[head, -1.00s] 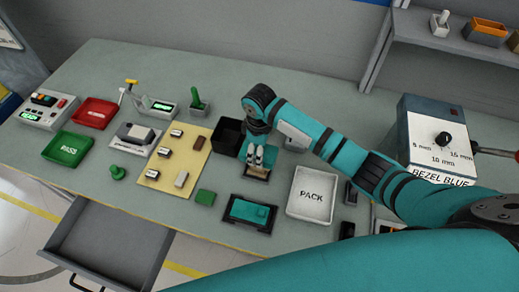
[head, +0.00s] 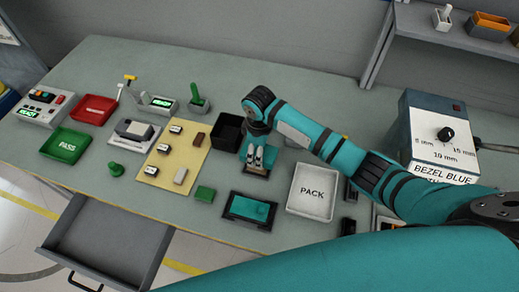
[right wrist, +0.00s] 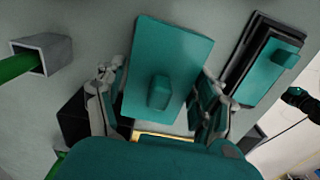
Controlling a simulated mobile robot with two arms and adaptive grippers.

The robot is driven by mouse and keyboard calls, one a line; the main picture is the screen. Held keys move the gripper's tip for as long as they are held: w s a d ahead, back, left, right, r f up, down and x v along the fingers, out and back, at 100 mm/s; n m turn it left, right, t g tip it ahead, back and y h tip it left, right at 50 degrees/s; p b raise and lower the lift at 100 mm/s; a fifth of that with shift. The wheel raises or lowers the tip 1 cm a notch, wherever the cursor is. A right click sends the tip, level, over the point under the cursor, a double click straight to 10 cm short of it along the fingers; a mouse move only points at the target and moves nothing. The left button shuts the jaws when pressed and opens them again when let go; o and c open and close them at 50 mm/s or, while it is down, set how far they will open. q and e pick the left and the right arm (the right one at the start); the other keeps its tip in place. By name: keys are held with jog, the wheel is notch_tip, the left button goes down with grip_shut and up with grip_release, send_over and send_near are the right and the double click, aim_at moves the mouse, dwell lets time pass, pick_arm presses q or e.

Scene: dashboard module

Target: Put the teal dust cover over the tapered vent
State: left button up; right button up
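A flat teal plate with a small raised tab, apparently the dust cover (right wrist: 185,50), lies between the two fingers in the right wrist view. In the head view part of it (head: 243,151) shows beside my right gripper (head: 259,157). That gripper (right wrist: 162,82) points down with its fingers apart, one near each long edge; the tab stands free between them. I cannot tell whether a finger touches the plate. A dark frame with a teal tabbed piece (head: 248,209) lies nearer the front edge and shows at upper right in the wrist view (right wrist: 268,72). I cannot clearly identify the tapered vent. My left gripper is out of view.
A black bin (head: 229,130) stands just left of the right gripper. A white PACK tray (head: 312,192) lies to its right. A yellow mat (head: 150,185) with small blocks lies left. An open drawer (head: 110,245) juts from the front. My right arm covers the table's right part.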

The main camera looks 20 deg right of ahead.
jog(key=o, duration=0.3)
jog(key=shift+r, duration=0.1)
notch_tip(320, 180, up, 12)
jog(key=shift+f, duration=0.1)
dwell(0.4)
dwell(0.4)
